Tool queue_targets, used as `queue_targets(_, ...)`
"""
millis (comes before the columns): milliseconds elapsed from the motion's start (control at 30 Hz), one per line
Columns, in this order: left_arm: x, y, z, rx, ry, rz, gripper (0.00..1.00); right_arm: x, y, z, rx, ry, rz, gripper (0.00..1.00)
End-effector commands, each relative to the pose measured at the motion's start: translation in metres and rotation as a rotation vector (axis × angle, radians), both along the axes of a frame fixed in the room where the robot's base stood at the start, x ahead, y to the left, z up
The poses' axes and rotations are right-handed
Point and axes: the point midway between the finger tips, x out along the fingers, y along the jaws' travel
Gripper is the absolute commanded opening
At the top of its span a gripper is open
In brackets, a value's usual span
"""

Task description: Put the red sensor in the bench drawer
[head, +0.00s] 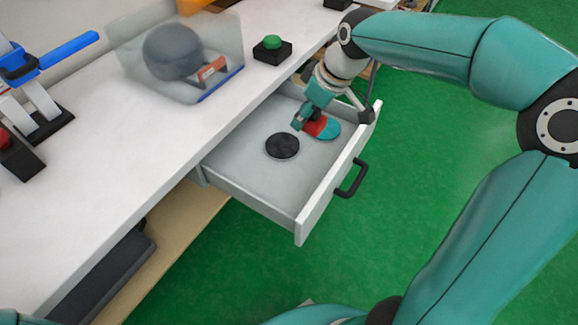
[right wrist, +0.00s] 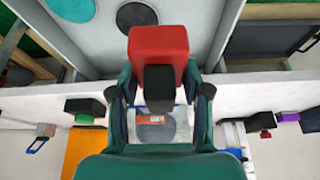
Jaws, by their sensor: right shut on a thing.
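The bench drawer (head: 235,185) is pulled open, with a grey floor and a black handle (head: 351,178) on its front. My right gripper (head: 308,119) is inside the drawer's outline, near its far end. It is shut on the red sensor (head: 315,128), a red block. In the right wrist view the red sensor (right wrist: 158,48) shows between the fingers, with a black part on its near side. I cannot tell whether the sensor touches the drawer floor. My left gripper is not in view.
A black disc (head: 282,146) and a teal disc (head: 330,131) lie in the drawer. The white bench top (head: 110,150) holds a clear box (head: 222,52) with a grey ball, and a green button (head: 271,43). The drawer's near part is clear.

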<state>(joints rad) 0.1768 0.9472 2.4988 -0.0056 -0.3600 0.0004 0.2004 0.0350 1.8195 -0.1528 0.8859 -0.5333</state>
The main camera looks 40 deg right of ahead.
Motion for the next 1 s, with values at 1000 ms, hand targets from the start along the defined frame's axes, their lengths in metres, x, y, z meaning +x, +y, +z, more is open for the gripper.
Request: queue_targets(1000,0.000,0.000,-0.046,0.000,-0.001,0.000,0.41,-0.008,-0.002,-0.160,-0.001,0.002,0.052,0.08)
